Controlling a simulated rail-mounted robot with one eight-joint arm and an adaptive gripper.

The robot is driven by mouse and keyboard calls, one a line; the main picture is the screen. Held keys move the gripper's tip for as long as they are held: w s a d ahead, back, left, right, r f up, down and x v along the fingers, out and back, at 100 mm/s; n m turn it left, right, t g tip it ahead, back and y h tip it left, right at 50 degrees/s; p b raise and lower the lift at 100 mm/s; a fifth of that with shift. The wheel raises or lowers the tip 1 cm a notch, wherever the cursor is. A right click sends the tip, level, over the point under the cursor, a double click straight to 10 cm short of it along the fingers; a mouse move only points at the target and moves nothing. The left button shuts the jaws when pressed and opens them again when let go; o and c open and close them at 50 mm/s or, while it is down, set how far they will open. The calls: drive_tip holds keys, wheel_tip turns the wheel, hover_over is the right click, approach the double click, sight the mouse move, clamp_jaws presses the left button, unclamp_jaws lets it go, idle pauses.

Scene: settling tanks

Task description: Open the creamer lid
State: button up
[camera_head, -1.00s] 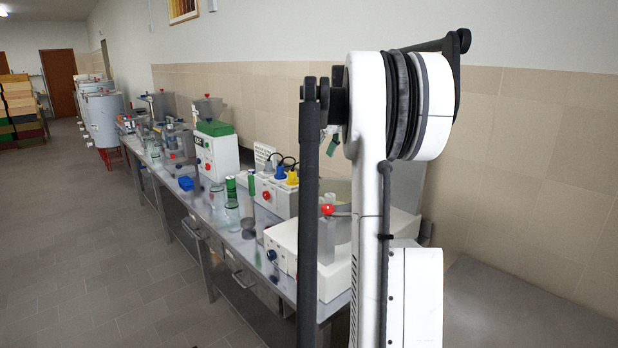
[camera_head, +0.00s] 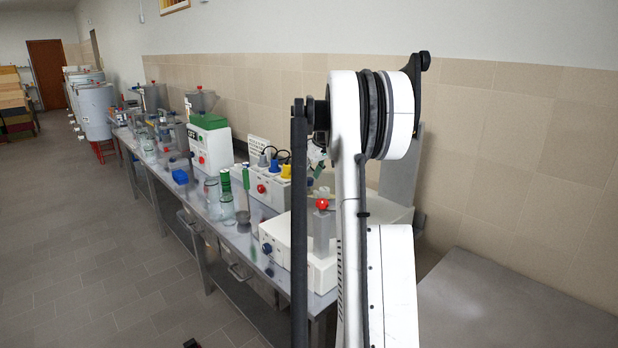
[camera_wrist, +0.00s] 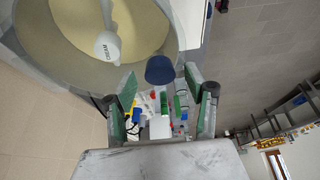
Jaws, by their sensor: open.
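In the wrist view, a large round grey vessel (camera_wrist: 48,70) with a pale yellow inside or top fills the upper left. A white bulb-shaped piece marked CREAM (camera_wrist: 107,47) lies over it. I take this vessel to be the creamer; I cannot tell whether the yellow surface is its lid. A dark blue rounded knob (camera_wrist: 159,69) shows beside it, in line with the gap between my fingers. My gripper (camera_wrist: 160,80) is open, with green pads on both fingers, and nothing is between them. In the head view my arm hides most of the gripper.
A long steel bench (camera_head: 153,185) runs along the wall with jars, a green-topped machine (camera_head: 210,143) and a white box (camera_head: 284,242) with a red-knobbed post (camera_head: 322,226). Grey tanks (camera_head: 93,112) stand at the far end. The floor at left is clear.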

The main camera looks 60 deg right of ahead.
drive_tip(key=shift+w+f, duration=0.15)
drive_tip(key=shift+f, duration=0.3)
clamp_jaws()
